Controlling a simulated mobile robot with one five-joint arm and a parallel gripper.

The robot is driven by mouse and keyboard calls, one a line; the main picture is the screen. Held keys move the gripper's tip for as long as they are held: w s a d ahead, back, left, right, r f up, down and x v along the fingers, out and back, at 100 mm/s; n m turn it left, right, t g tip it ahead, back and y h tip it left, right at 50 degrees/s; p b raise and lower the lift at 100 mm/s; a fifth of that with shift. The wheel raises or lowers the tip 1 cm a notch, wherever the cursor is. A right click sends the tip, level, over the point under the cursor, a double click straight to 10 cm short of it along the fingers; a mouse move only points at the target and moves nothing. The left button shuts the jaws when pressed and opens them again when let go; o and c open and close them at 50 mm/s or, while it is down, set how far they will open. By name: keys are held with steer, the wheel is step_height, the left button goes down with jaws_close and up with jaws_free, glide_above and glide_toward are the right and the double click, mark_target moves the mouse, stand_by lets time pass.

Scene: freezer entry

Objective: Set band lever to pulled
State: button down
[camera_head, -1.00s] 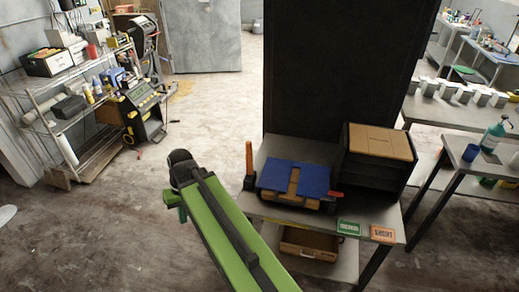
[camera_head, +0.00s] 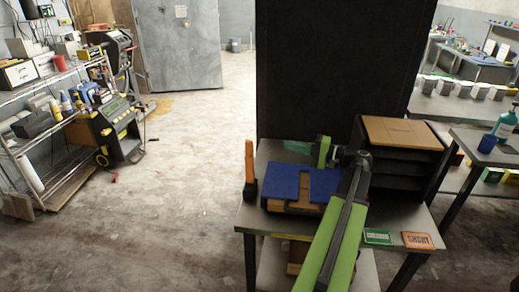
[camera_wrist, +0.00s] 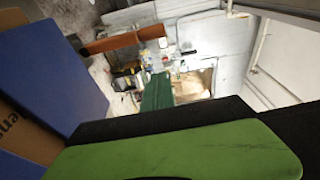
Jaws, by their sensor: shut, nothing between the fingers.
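The lever, with an orange handle (camera_head: 249,162) on a dark base, stands upright at the left end of a blue-topped device (camera_head: 286,182) on the metal table. In the wrist view the orange handle (camera_wrist: 123,42) shows beyond the blue surface (camera_wrist: 50,65). My gripper (camera_head: 298,147) is above the back edge of the device, right of the lever and apart from it, pointing left. Its dark green fingers (camera_wrist: 158,93) look shut and empty in the wrist view. My green arm covers the right end of the device.
A dark tray stack with a tan top (camera_head: 402,132) stands at the right of the table. A tall black panel (camera_head: 310,70) rises behind. A green card (camera_head: 377,237) and an orange card (camera_head: 417,240) lie at the front.

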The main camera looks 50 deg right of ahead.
steer(key=shift+s+d, duration=0.1)
steer(key=shift+d, duration=0.05)
glide_above(249, 163)
steer(key=s+d, duration=0.2)
steer(key=d, duration=0.3)
steer(key=shift+w+a, duration=0.15)
